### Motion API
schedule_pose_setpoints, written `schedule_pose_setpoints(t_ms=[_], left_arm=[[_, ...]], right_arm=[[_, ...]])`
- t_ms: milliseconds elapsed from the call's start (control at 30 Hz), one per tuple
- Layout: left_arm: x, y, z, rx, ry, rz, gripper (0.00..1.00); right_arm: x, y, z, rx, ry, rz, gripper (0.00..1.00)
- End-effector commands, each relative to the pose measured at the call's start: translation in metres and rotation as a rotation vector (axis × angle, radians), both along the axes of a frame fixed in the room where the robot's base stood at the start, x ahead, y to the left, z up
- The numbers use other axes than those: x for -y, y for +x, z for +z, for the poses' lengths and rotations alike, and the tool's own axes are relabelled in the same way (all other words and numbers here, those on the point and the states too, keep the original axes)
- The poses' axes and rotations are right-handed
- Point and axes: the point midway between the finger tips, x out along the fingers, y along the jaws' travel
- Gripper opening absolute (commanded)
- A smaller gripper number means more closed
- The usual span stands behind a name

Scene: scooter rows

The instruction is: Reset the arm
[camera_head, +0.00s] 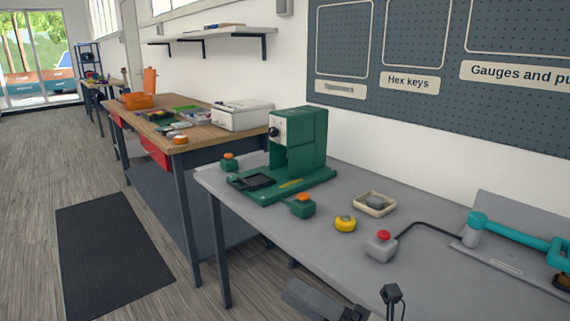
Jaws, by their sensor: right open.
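A teal jointed arm (515,236) with a grey joint at its left end stands on a grey plate (505,266) at the right of the grey bench. Its right end is cut off by the picture edge. A grey box with a red button (383,246) stands on the bench to its left, and a black cable runs from the box towards the arm's base. My right gripper (374,302) is at the bottom edge, open and empty, nearer to me than the button box and apart from it. Part of it is cut off. My left gripper is out of view.
A green machine (298,145), small green blocks with orange tops (302,205), a yellow round piece (345,223) and a cream tray (375,203) stand on the grey bench (310,240). A wooden bench (190,135) stands beyond. The bench front near the button box is clear.

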Motion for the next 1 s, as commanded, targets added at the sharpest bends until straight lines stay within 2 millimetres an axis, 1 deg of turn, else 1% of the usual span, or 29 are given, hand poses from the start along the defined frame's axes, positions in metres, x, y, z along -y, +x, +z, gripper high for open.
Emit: schedule_pose_setpoints(t_ms=[33, 67, 100, 167, 200, 267, 300, 400, 433, 500, 600, 1000], left_arm=[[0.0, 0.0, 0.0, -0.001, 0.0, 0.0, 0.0], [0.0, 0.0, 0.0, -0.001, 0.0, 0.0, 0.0], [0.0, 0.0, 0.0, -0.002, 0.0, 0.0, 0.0], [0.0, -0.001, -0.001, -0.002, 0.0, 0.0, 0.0], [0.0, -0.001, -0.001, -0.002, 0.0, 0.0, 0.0], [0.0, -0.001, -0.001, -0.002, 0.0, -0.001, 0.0], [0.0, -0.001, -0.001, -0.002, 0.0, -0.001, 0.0], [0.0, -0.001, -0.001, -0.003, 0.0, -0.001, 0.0], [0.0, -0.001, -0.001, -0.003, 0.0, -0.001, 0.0], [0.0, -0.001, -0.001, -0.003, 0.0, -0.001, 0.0], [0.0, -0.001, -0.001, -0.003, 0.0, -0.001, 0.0], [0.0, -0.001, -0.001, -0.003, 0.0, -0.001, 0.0]], right_arm=[[0.015, 0.004, -0.016, -0.259, 0.166, -0.076, 0.75], [0.025, 0.008, -0.027, -0.411, 0.264, -0.12, 0.75], [0.04, 0.01, -0.046, -0.612, 0.395, -0.178, 0.75], [0.063, 0.006, -0.083, -0.912, 0.594, -0.268, 0.75], [0.076, -0.002, -0.109, -1.096, 0.721, -0.325, 0.75], [0.091, -0.019, -0.145, -1.326, 0.886, -0.399, 0.75], [0.098, -0.033, -0.165, -1.457, 0.982, -0.443, 0.75], [0.109, -0.066, -0.205, -1.707, 1.177, -0.538, 0.75], [0.11, -0.075, -0.213, -1.763, 1.222, -0.559, 0.75], [0.112, -0.092, -0.228, -1.862, 1.303, -0.601, 0.75], [0.114, -0.106, -0.238, -1.937, 1.367, -0.635, 0.75], [0.114, -0.108, -0.24, -1.948, 1.377, -0.639, 0.75]])
